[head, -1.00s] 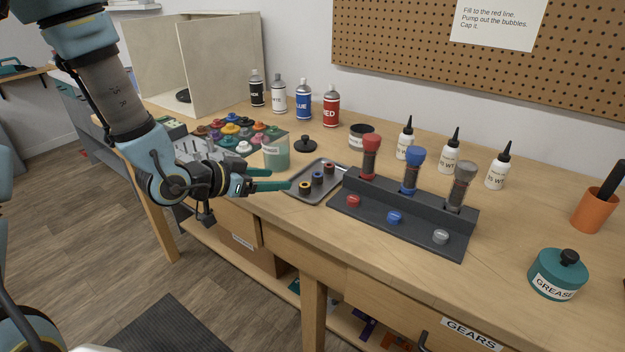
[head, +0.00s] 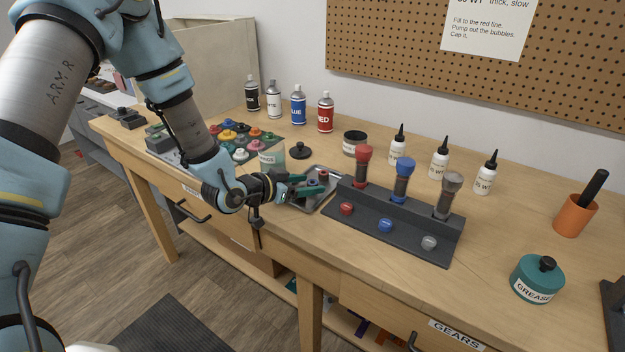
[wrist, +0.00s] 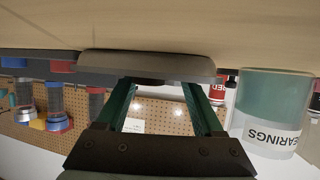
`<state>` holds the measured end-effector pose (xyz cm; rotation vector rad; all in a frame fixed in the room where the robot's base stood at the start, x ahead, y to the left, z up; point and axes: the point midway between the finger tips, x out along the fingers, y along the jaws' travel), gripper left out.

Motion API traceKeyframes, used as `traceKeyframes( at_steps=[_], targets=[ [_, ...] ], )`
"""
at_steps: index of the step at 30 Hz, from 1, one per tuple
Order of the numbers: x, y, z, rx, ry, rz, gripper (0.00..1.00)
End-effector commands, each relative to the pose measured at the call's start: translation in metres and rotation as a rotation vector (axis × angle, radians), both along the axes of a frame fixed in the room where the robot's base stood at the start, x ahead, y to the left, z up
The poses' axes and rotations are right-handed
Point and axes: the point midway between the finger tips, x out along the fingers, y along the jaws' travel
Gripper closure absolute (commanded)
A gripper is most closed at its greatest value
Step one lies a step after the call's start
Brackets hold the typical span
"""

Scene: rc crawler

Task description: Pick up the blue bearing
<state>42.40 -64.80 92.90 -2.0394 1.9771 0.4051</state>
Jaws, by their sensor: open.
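The blue bearing (head: 311,182) is in the small grey tray (head: 330,198) on the bench, partly covered by my gripper's fingers in the head view. A red bearing (head: 323,174) is just beyond it in the tray. The yellow bearing is hidden behind my gripper. My gripper (head: 315,183) is open, with its green fingers low at the tray, one on each side of the blue bearing as far as I can tell. In the wrist view my gripper (wrist: 158,86) points at the tray's edge (wrist: 147,66), and the blue bearing cannot be made out there.
A dark rack (head: 440,226) with red, blue and grey shocks stands right of the tray. A bearings cup (head: 271,157) is close on the left; it also shows in the wrist view (wrist: 270,110).

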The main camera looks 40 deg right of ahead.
Motion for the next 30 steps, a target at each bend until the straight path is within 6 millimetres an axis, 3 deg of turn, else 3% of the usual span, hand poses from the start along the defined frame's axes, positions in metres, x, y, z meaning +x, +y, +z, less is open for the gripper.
traceKeyframes(
  at_steps=[9,27,30],
  targets=[
    [0.0001,-0.004,-0.0024,0.0,0.0,0.001,0.33],
    [0.0001,-0.0038,-0.0021,0.0,0.0,0.0,1.0],
    [0.0001,-0.0038,-0.0021,0.0,0.0,0.0,1.0]
  ],
)
